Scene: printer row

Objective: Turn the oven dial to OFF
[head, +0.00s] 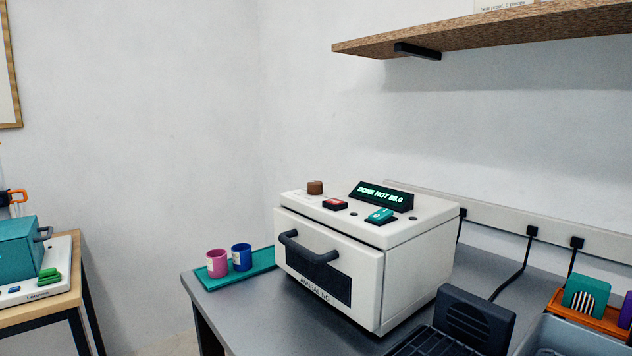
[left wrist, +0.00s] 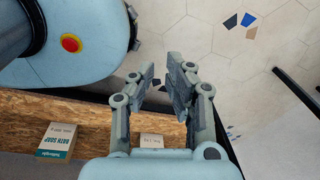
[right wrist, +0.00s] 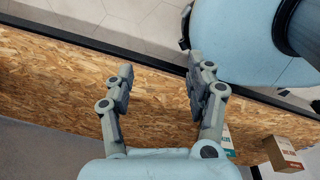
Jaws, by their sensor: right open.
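The oven (head: 325,265) is a white box with a dark handle and the word ANNEALING on its front, standing on a grey table in the head view. A round brown knob (head: 315,187), which looks like the dial, sits at the left of its top. Its setting cannot be read. A lit display (head: 387,195) reads what looks like DONE HOT 88.0. My left gripper (left wrist: 162,62) shows in the left wrist view, fingers a little apart and empty. My right gripper (right wrist: 160,64) is wide open and empty in the right wrist view. Neither gripper shows in the head view.
A red button (head: 334,204) and a teal switch (head: 381,215) share the oven top. Pink (head: 217,263) and blue (head: 241,257) cups stand on a teal tray left of the oven. A black device (head: 474,320) stands at the front right. A wooden shelf (head: 500,32) hangs above.

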